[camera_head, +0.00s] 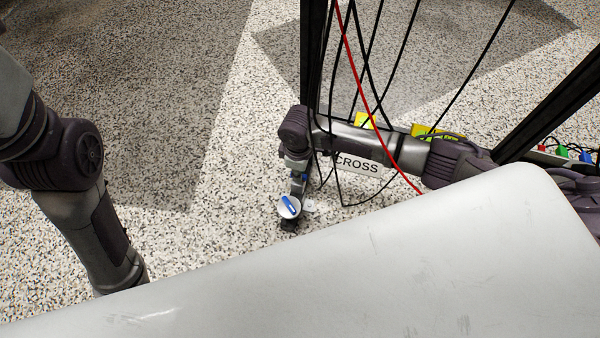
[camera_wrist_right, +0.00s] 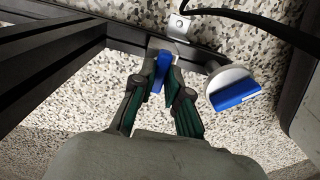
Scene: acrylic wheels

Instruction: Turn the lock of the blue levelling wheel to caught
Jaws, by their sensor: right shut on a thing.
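In the head view, my right arm reaches in from the right and its gripper (camera_head: 294,186) points down near the floor, at the foot of a dark upright post. A white disc with a raised blue bar (camera_head: 289,207) shows there. In the right wrist view, my right gripper (camera_wrist_right: 161,66) is shut on a small blue piece (camera_wrist_right: 161,62) between its green-padded fingers. The white disc with its slanted blue bar (camera_wrist_right: 232,90) is to the right of the fingers, apart from them. The part under the blue piece is hidden. My left gripper is not visible; only its arm shows at the left.
A dark frame post (camera_head: 312,60) stands close to the right gripper. Black cables and a red cable (camera_head: 362,90) hang across my right arm. A CROSS label (camera_head: 357,163) is behind them. A pale flat top (camera_head: 330,285) fills the bottom. Speckled floor lies open left.

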